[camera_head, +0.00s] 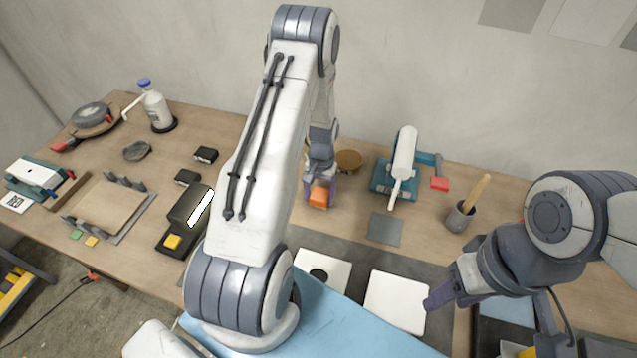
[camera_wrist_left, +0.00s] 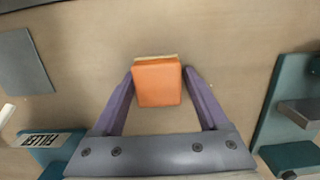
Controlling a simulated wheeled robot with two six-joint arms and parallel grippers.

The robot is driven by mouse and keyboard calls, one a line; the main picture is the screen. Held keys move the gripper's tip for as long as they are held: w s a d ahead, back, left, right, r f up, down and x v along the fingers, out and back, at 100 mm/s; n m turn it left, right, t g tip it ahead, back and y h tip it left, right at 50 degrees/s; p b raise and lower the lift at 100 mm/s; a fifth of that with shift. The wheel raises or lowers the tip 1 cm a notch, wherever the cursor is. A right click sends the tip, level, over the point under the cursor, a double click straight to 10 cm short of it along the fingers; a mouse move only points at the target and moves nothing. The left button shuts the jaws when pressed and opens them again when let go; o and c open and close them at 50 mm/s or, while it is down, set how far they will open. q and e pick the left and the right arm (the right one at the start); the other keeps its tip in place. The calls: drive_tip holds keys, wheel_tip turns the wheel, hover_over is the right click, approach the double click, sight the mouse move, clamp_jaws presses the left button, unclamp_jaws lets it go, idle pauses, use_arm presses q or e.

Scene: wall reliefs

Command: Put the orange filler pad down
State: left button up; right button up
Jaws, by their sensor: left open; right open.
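The orange filler pad (camera_head: 319,196), an orange block with a pale tan edge, is on the wooden bench near the back. In the left wrist view the pad (camera_wrist_left: 158,84) lies between the purple fingertips. My left gripper (camera_wrist_left: 158,74) is open around it, with a narrow gap on each side. In the head view my left gripper (camera_head: 320,190) partly hides the pad. My right gripper (camera_head: 436,300) is open and empty over the front right of the bench, beside a white square tile (camera_head: 396,303).
A teal holder (camera_head: 381,184) with a white tube and a dark grey square (camera_head: 385,229) stand right of the pad. A brown bowl (camera_head: 348,160) is behind it. In the left wrist view a label reading FILLER (camera_wrist_left: 50,139) is at lower left, and teal parts (camera_wrist_left: 279,105) are at right.

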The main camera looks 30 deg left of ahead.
sight(322, 190)
use_arm(q)
drive_tip(key=shift+w+d+r, duration=0.15)
drive_tip(key=shift+d, duration=0.1)
wheel_tip(322, 190, up, 11)
drive_tip(key=w+b, duration=0.1)
drive_tip(key=b, duration=0.2)
drive_tip(key=s+d+r+m, duration=0.25)
drive_tip(key=d+r, duration=0.55)
drive_tip(key=d, duration=0.4)
drive_tip(key=s+d+r+m, duration=0.3)
drive_tip(key=s+d, duration=0.4)
drive_tip(key=s, duration=0.4)
drive_tip(key=s+d+r+m+t, duration=0.1)
drive_tip(key=s+d+r+m, duration=0.2)
drive_tip(key=s+d, duration=0.4)
drive_tip(key=s+m, duration=0.1)
drive_tip(key=s, duration=0.2)
drive_tip(key=shift+s+m+h, duration=0.3)
drive_tip(key=shift+s+m, duration=0.05)
drive_tip(key=shift+w, duration=0.1)
